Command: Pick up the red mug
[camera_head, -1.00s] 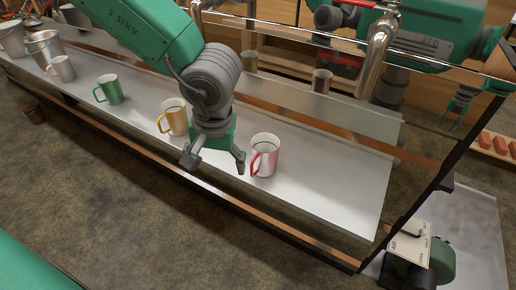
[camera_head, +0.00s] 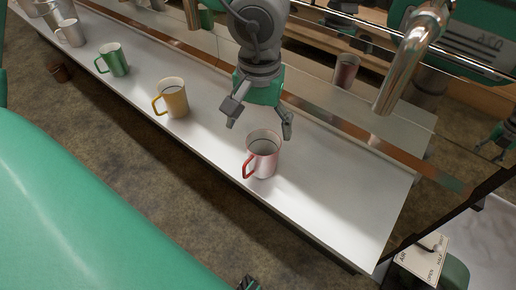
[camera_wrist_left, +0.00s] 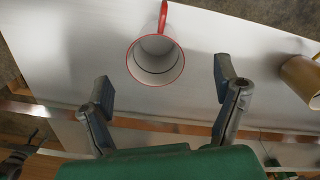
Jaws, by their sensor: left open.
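The red mug (camera_head: 263,155) stands upright on the pale metal shelf, its body pinkish and its red handle toward the lower left. My left gripper (camera_head: 259,117) is open and empty just behind and above it, apart from it. In the left wrist view the mug (camera_wrist_left: 155,60) shows its red rim and white inside, with the handle pointing to the top. It lies beyond the open fingers of my left gripper (camera_wrist_left: 163,86), roughly centred between them and not enclosed.
A yellow mug (camera_head: 173,98), a green mug (camera_head: 116,60) and a pale mug (camera_head: 70,33) stand to the left on the shelf (camera_head: 335,200). A shiny metal pipe (camera_head: 405,70) rises behind right. The shelf right of the red mug is clear.

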